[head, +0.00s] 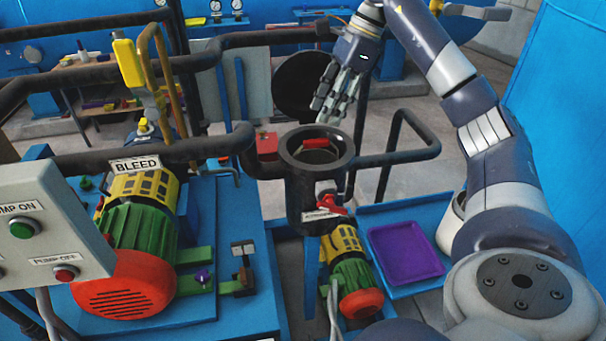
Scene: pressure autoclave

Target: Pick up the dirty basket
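A dark, round, open-topped vessel (294,185) stands upright near the middle of the head view. A red bar (316,143) shows inside its mouth, over a grey-brown interior. It may be the handle of the dirty basket, but the basket's body is hidden by the vessel wall. My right gripper (331,115) hangs just above the back of the vessel's mouth, fingers pointing down. Its fingers look apart, with nothing visible between them, and it does not appear to touch the red bar. My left gripper is not in view.
A round dark lid (303,86) stands open behind the vessel. A purple tray (405,252) lies on a blue surface to the right. Dark pipes (395,160) flank the vessel. A green-and-red pump (140,245) and a grey button box (45,225) are at left.

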